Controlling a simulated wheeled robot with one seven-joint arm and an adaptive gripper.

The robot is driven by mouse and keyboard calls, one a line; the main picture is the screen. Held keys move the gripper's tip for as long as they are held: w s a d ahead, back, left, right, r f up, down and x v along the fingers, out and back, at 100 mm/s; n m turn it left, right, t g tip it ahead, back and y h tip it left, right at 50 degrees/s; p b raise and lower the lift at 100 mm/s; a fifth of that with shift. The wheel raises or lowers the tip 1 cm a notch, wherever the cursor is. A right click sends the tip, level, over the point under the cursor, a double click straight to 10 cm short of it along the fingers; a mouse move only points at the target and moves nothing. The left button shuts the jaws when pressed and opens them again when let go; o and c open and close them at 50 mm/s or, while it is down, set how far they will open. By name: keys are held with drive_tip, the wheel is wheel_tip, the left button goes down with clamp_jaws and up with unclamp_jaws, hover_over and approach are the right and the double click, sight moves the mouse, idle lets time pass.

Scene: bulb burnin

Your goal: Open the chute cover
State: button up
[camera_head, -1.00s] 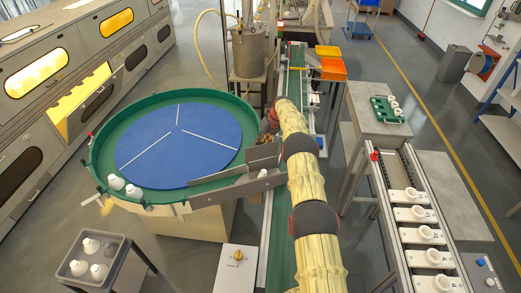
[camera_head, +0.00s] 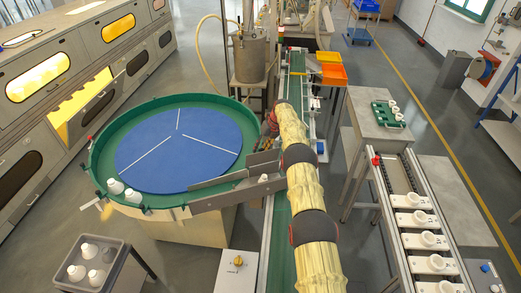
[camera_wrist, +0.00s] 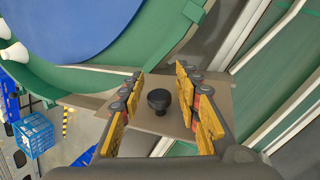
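The chute cover (camera_wrist: 137,116) is a flat grey-brown plate with a round black knob (camera_wrist: 158,98) on top. In the wrist view the knob stands between my gripper's (camera_wrist: 160,105) two yellow-padded fingers, with clear space on both sides. My gripper is open and holds nothing. In the head view my gripper (camera_head: 271,124) is largely hidden by my arm, above the chute (camera_head: 235,190) at the right edge of the round green-rimmed table (camera_head: 105,145). The knob cannot be made out there.
White bulbs (camera_head: 115,186) sit at the green table's near-left rim. A grey tray (camera_head: 117,256) with white bulbs is at lower left. A green conveyor (camera_head: 280,225) runs beneath my arm. A rack with white sockets (camera_head: 424,240) stands at right. Open floor lies between the stations.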

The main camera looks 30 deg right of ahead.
drive_tip(key=shift+o, duration=0.2)
drive_tip(key=v, duration=1.2)
drive_tip(key=shift+f, duration=0.1)
idle(0.3)
